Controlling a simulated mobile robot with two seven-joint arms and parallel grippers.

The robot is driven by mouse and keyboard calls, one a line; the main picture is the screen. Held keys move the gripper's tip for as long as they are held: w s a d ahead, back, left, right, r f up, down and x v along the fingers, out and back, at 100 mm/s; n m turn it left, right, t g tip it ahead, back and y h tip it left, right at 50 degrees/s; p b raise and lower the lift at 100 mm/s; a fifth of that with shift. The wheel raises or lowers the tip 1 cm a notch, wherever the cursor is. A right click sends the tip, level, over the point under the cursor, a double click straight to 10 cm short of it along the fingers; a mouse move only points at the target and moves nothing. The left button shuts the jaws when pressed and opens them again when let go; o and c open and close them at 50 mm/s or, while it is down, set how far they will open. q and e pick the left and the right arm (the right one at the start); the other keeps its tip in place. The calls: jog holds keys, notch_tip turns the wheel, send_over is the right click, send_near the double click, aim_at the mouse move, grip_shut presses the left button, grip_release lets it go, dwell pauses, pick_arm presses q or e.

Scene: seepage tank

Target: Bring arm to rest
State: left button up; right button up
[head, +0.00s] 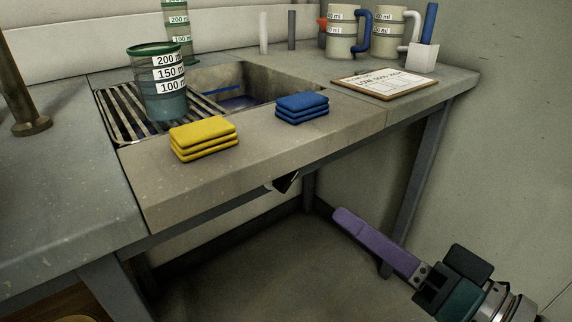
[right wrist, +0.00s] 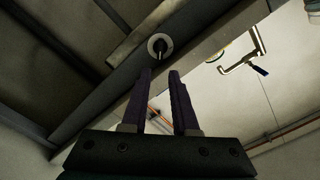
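My right gripper (head: 342,215) is low at the right in the head view, in front of the bench and below the level of its top. Its purple fingers point up and left. In the right wrist view, the two fingers of the right gripper (right wrist: 158,74) stand apart with an empty gap between them, so it is open and holds nothing. My left gripper is in neither view.
The stone bench (head: 175,205) carries a yellow sponge stack (head: 204,138), a blue sponge stack (head: 302,108), a green-rimmed beaker (head: 160,85) on a rack, mugs and a clipboard (head: 393,83). A bench leg (head: 415,185) stands behind my right gripper. Open floor (head: 270,285) lies left of it.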

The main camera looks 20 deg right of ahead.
jog(key=s+a+r+n+g+h+p, duration=0.1)
jog(key=s+a+r+n+g+p, duration=0.2)
jog(key=r+p, duration=0.5)
jog(key=s+a+r+n+g+p, duration=0.2)
jog(key=a+r+g+p, duration=0.15)
jog(key=r+p, duration=0.4)
jog(key=s+d+r+n+g+h+p, duration=0.2)
jog(key=s+d+r+g+h+p, duration=0.45)
jog(key=s+r+p, duration=0.65)
notch_tip(320, 180, up, 35)
jog(key=w+d+y+p, duration=0.1)
jog(key=w+p, duration=0.1)
jog(key=p, duration=3.6)
jog(key=shift+d, duration=0.25)
jog(key=shift+f+y, duration=0.1)
jog(key=shift+y, duration=0.15)
